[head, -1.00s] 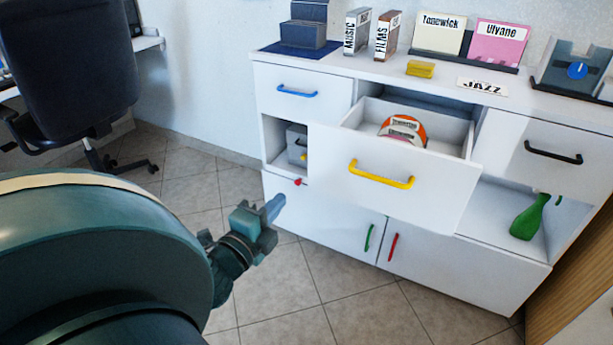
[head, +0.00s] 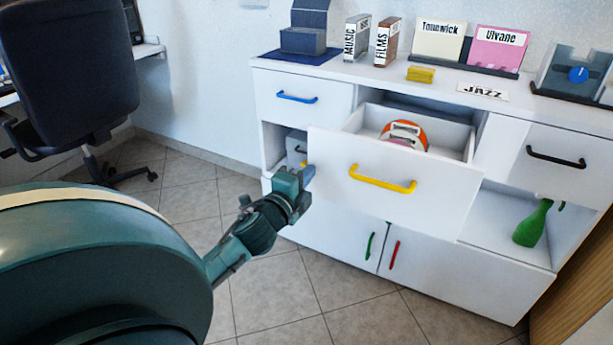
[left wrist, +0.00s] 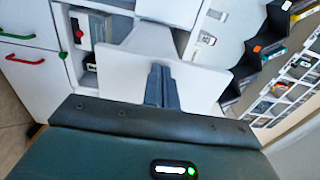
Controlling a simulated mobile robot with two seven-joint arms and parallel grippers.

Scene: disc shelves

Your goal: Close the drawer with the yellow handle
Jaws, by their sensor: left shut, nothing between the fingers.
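The drawer with the yellow handle (head: 383,180) is pulled out of the white cabinet. Its white front (head: 440,200) stands well forward of the cabinet face, and discs with an orange rim (head: 405,134) lie inside. My left gripper (head: 305,176) is shut and empty, close to the left edge of the drawer front, to the left of the handle. In the left wrist view the shut fingers (left wrist: 158,88) point at the white drawer front (left wrist: 205,85). I cannot tell whether they touch it. My right gripper is in neither current view.
Closed drawers with a blue handle (head: 297,97) and a black handle (head: 556,157) flank the open one. Lower doors have green (head: 370,246) and red (head: 394,254) handles. An office chair (head: 70,70) stands at left.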

